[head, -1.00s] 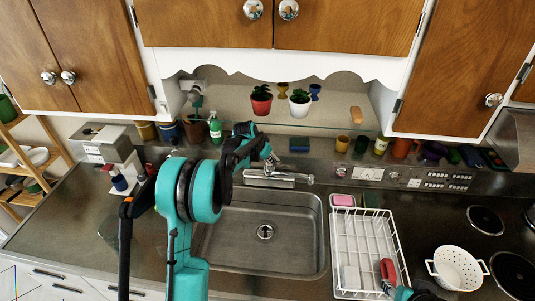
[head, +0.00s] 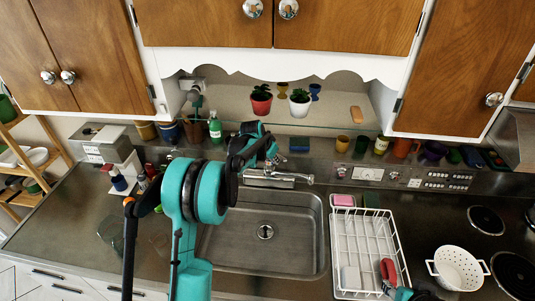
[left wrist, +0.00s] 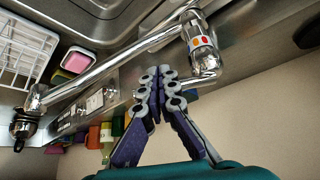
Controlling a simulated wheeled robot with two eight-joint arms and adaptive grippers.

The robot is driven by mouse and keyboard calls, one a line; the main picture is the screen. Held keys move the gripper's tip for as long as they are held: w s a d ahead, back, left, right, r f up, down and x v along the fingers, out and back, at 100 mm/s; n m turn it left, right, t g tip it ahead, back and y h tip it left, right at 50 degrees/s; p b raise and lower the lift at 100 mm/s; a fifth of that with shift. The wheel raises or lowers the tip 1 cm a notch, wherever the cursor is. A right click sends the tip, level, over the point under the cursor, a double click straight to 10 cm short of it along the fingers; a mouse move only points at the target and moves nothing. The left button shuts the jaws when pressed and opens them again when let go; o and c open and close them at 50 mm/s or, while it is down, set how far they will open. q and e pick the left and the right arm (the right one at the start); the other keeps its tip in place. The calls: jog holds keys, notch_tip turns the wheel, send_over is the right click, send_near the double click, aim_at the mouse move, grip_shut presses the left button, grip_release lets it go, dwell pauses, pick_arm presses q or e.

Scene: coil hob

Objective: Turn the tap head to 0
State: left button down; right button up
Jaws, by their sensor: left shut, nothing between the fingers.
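The chrome tap stands at the back of the sink, its spout (head: 280,178) pointing right in the head view.
The steel sink (head: 265,262) is empty. A white dish rack (head: 335,250) stands right of it, with a pink sponge (head: 343,200) behind. A white colander (head: 458,268) is farther right. Bottles and pots line the back ledge, including a green bottle (head: 215,128).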

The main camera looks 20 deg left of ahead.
pick_arm(q)
jog(key=shift+w+d, duration=0.15)
jog(key=shift+d, duration=0.05)
dwell(0.4)
notch_tip(320, 180, up, 8)
jog(key=s+p, duration=0.1)
jog(key=p, duration=0.3)
jog(key=shift+a, duration=0.3)
dwell(0.4)
